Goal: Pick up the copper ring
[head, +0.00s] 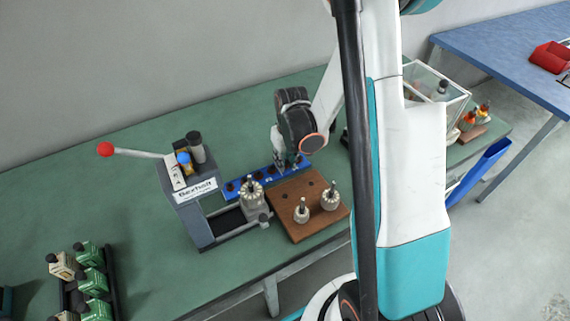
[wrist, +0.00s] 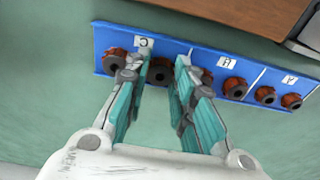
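Several copper-brown rings with dark centres sit in a row on a blue rack (wrist: 216,62) with white letter labels. One copper ring (wrist: 115,62) is at the left end, partly behind my left finger. Another dark-centred ring (wrist: 160,74) shows between my fingers. A third ring (wrist: 234,88) lies to the right, with more beyond it. My gripper (wrist: 162,62) is open and points down over the rack. No ring is visibly clamped. In the head view my gripper (head: 283,158) is at the rack's right half and hides part of it; the rack (head: 230,189) also shows there.
A grey press (head: 195,200) with a red-knobbed lever stands left of the rack. A brown wooden board (head: 303,228) with two armatures lies in front. A clear bin (head: 440,82) stands to the right. The green table (head: 100,185) is bare behind the press.

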